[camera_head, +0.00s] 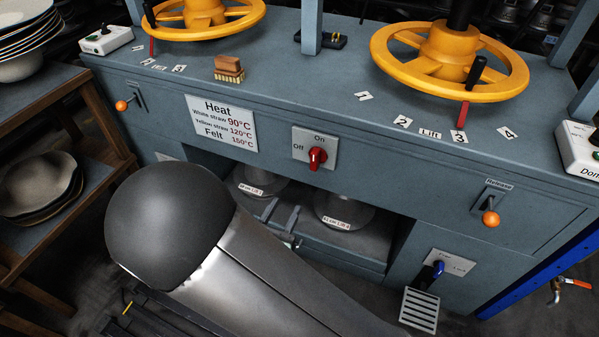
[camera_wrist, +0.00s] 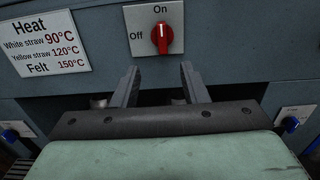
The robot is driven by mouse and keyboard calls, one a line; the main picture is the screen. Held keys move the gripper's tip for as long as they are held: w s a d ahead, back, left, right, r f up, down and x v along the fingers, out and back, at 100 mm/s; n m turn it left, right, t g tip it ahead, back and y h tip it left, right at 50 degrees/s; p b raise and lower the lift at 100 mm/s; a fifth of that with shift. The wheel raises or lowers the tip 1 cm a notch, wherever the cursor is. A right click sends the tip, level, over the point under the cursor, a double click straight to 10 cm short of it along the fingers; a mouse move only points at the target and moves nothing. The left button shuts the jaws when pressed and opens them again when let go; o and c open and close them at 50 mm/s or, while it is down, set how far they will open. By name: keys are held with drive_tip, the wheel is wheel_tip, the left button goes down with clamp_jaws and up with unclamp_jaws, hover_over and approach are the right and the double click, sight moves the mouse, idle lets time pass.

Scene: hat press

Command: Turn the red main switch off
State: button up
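The red main switch (camera_head: 317,158) is a rotary knob on a pale plate (camera_head: 329,142) on the front of the blue-grey press. The plate reads "On" above and "Off" to the left. In the wrist view, the red switch (camera_wrist: 162,39) stands upright, its white mark pointing up at "On". My gripper (camera_wrist: 159,72) is open and empty, its two fingers apart just below the switch plate, not touching the knob. In the head view, the fingertips of my gripper (camera_head: 282,206) show below and left of the switch, past my arm.
A heat sign (camera_head: 222,122) is left of the switch. Below is a recess with round labelled parts (camera_head: 344,214). Orange-knobbed levers (camera_head: 490,218) sit on the front at both sides. A blue-handled valve (camera_head: 438,268) is lower right. Yellow handwheels (camera_head: 450,60) stand on top.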

sight(313, 159)
drive_tip(key=b+x, duration=0.1)
drive_tip(key=x, duration=1.6)
drive_tip(key=shift+d+r+b, duration=0.1)
drive_tip(key=shift+b, duration=0.3)
clamp_jaws()
